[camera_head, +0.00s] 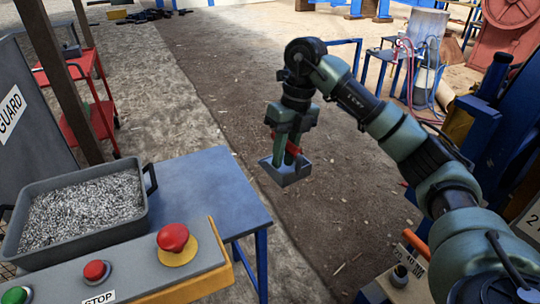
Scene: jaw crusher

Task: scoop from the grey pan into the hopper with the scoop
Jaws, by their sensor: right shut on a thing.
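The grey pan (85,244) stands on a blue-grey table at the left and is filled with light grey gravel (85,207). My right gripper (289,148) is shut on the red handle of the scoop and points down. The grey scoop (286,172) hangs below it in the air, right of the table and apart from the pan. The inside of the scoop is too small to tell whether it holds gravel. I cannot make out the hopper. My left gripper is not in view.
A control panel (205,264) with red buttons and a green one lies in front of the pan. The table (215,190) is bare right of the pan. A red cart (92,110) stands behind left. Blue machinery (505,150) stands at the right. The middle floor is clear.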

